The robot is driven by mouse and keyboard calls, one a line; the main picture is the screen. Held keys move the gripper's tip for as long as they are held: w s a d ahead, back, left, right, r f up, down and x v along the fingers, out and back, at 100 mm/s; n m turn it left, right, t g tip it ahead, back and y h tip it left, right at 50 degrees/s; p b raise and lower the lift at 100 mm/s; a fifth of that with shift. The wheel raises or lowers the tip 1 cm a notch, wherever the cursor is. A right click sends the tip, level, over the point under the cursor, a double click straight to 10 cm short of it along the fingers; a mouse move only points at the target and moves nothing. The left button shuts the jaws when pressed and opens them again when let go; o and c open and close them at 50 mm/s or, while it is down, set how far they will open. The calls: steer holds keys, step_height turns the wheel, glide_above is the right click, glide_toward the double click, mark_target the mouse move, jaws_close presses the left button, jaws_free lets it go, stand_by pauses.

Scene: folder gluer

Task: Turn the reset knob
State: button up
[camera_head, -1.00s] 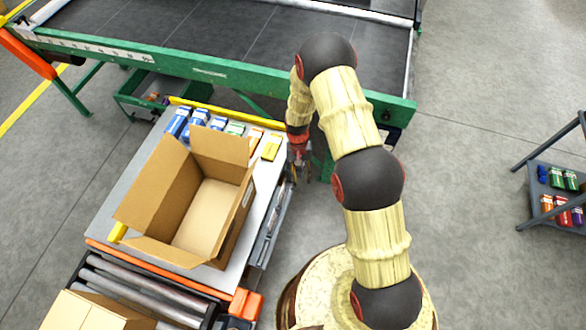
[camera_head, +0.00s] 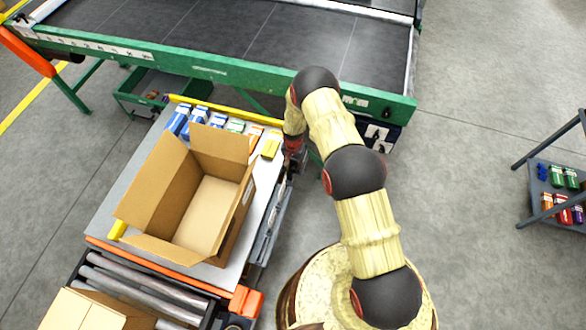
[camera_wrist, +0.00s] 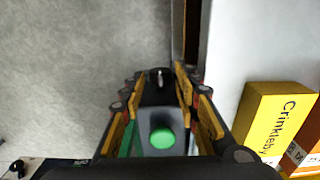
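In the wrist view a dark control box (camera_wrist: 150,112) carries a small dark knob (camera_wrist: 160,78) with a pale mark and a round green button (camera_wrist: 162,138). I take the small knob to be the reset knob; no label is readable. My gripper (camera_wrist: 157,82) is open, its yellow-padded fingers on either side of the box, with the knob between the fingertips. I cannot tell whether the fingers touch it. In the head view my gripper (camera_head: 291,166) is low beside the table's right edge, and the knob cannot be made out there.
A grey table (camera_head: 118,196) holds an open cardboard box (camera_head: 152,192) and several small cartons, including a yellow one (camera_head: 271,146). A green-framed conveyor (camera_head: 200,66) runs behind. A switch box (camera_head: 379,134) hangs under it. The floor at right is clear up to a shelf (camera_head: 545,200).

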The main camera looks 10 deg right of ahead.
steer(key=shift+f, duration=0.95)
steer(key=shift+c, duration=1.2)
jaws_close()
steer(key=shift+b, duration=0.3)
